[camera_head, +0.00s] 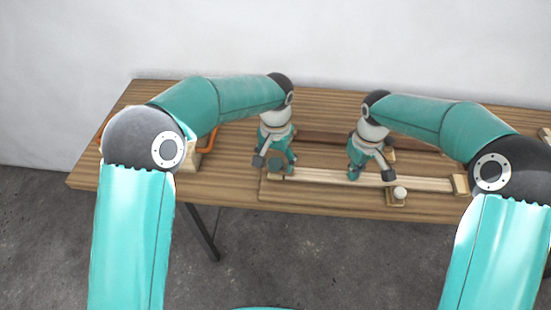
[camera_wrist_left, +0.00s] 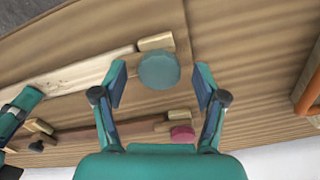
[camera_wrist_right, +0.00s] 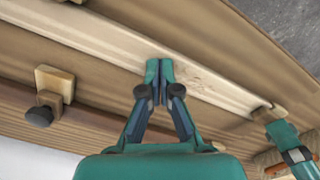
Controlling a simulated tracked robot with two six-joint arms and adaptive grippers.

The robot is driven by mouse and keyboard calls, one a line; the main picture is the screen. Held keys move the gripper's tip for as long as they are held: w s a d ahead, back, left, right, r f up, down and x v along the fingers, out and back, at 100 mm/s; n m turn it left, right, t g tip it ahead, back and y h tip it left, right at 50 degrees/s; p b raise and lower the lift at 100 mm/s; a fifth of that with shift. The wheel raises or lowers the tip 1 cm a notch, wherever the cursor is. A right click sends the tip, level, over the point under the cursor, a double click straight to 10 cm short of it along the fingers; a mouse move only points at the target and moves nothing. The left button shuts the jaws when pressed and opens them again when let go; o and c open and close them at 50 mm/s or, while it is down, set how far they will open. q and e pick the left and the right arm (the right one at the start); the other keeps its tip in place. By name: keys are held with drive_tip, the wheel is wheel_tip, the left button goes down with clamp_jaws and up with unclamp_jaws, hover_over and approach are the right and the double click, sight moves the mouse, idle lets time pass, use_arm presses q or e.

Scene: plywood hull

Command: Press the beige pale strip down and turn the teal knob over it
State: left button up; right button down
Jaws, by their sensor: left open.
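The beige pale strip (camera_head: 325,176) lies lengthwise along the board and also shows in the left wrist view (camera_wrist_left: 70,78) and the right wrist view (camera_wrist_right: 215,90). The teal knob (camera_wrist_left: 159,70) is a round disc beside the strip's end; a small wooden piece (camera_wrist_left: 155,42) shows next to it. My left gripper (camera_wrist_left: 160,83) is open, with one finger on each side of the teal knob; contact is not clear. My right gripper (camera_wrist_right: 160,68) is shut, fingers together, its tips at the strip's surface and seemingly touching it. It holds nothing visible.
A white knob (camera_head: 399,192) on a wooden block stands by the strip's near edge. A wooden block (camera_head: 460,185) lies at its right end. A dark brown strip (camera_wrist_left: 140,127) with a dark red knob (camera_wrist_left: 182,134) runs behind. An orange handle (camera_head: 208,140) is at the left.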

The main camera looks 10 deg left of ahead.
sight(276, 162)
use_arm(q)
drive_tip(key=shift+r, duration=3.4)
drive_tip(key=shift+r, duration=0.1)
drive_tip(key=shift+r+p, duration=2.35)
drive_tip(key=shift+p, duration=0.1)
use_arm(e)
drive_tip(key=shift+r, duration=3.5)
use_arm(q)
wheel_tip(276, 162, up, 4)
drive_tip(key=p, duration=0.3)
drive_tip(key=shift+f+p, duration=0.15)
drive_tip(key=shift+p, duration=0.2)
use_arm(e)
wheel_tip(276, 162, up, 5)
drive_tip(key=shift+r, duration=0.1)
use_arm(q)
drive_tip(key=shift+s+f, duration=0.1)
